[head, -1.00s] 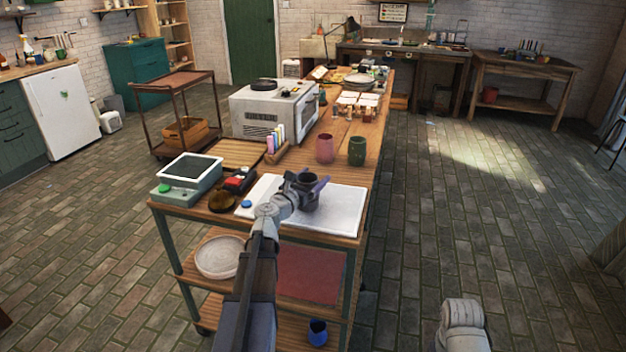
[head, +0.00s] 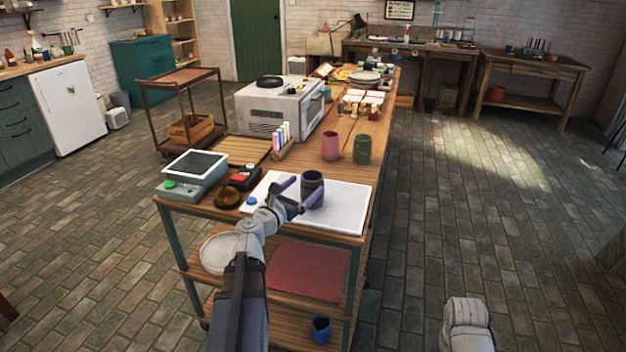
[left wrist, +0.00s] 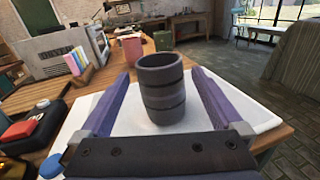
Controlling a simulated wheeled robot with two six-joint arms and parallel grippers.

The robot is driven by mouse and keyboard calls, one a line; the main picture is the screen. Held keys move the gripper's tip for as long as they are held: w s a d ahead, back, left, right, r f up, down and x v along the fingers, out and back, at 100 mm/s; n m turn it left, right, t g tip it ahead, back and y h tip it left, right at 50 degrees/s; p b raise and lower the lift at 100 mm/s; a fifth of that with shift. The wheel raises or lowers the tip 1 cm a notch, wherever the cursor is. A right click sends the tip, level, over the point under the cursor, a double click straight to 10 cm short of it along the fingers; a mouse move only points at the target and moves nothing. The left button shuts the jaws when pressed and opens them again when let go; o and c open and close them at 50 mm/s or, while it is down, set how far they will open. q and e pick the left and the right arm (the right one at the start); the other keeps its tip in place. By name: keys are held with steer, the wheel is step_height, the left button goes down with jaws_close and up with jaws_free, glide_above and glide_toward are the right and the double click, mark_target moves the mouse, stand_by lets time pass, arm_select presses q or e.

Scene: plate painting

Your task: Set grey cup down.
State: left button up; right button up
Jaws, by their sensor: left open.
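The grey cup (head: 313,188) stands upright on a white tray (head: 345,205) at the near end of the wooden workbench. It also shows in the left wrist view (left wrist: 161,90), between my two purple fingers. My left gripper (head: 300,196) is open around the cup, with a gap on each side of it. In the left wrist view the left gripper (left wrist: 160,85) has its fingers spread wide, apart from the cup. Of my right arm only a pale link shows at the bottom right; its gripper is out of view.
A pink cup (head: 330,146) and a green cup (head: 362,149) stand behind the tray. A scale (head: 193,172), a brown bowl (head: 228,196) and a red-and-black box (head: 244,178) sit to the left. A kiln-like white machine (head: 272,108) stands farther back.

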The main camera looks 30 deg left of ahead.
arm_select(q)
steer(key=shift+s, duration=1.95)
